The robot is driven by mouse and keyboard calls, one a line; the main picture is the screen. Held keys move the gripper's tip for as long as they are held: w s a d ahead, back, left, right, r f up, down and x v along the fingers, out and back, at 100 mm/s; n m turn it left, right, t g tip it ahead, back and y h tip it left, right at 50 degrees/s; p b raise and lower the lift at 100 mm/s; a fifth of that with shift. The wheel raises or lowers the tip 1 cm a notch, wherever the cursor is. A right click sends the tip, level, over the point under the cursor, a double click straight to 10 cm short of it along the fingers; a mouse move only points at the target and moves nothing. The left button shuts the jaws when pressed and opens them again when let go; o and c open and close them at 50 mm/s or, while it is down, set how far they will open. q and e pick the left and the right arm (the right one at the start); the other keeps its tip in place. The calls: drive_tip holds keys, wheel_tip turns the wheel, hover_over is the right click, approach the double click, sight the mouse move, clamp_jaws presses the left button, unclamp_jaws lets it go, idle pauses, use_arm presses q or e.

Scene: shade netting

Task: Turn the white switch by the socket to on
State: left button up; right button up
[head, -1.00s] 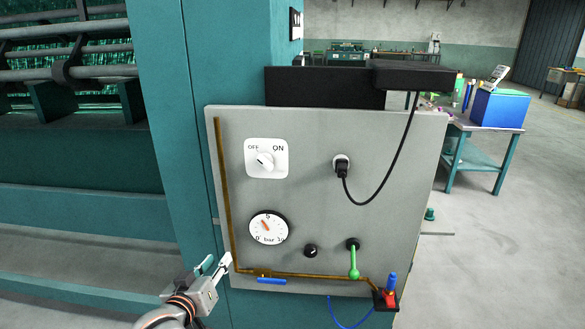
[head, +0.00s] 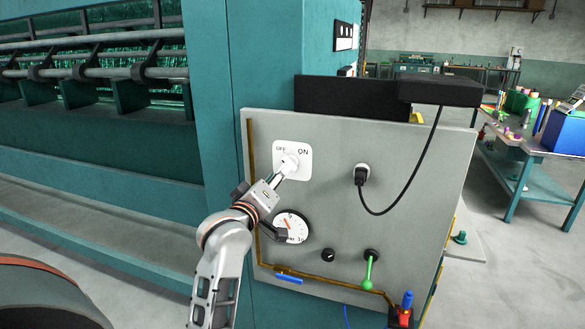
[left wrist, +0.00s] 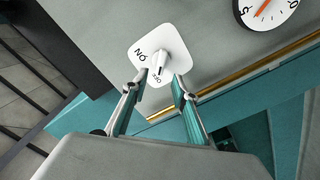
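The white switch (head: 303,160) is a square plate with OFF and ON labels and a turning knob, high on the grey panel. My left gripper (head: 284,171) reaches up to it from below and covers part of the knob in the head view. In the left wrist view the knob (left wrist: 160,62) points toward the OFF label. There my left gripper (left wrist: 160,76) is open, its fingertips apart on either side of the knob's near end; I cannot tell whether they touch it. The socket (head: 362,171) with a black plug is to the switch's right. My right gripper is not in view.
A pressure gauge (head: 292,227) sits below the switch, partly behind my left gripper. A black knob (head: 328,255), a green lever (head: 368,272) and a brown pipe (head: 330,283) are lower on the panel. A black cable (head: 420,165) hangs right of the socket.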

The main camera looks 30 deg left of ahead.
sight(290, 164)
use_arm(q)
drive_tip(key=x, duration=0.7)
drive_tip(key=shift+c, duration=0.4)
clamp_jaws()
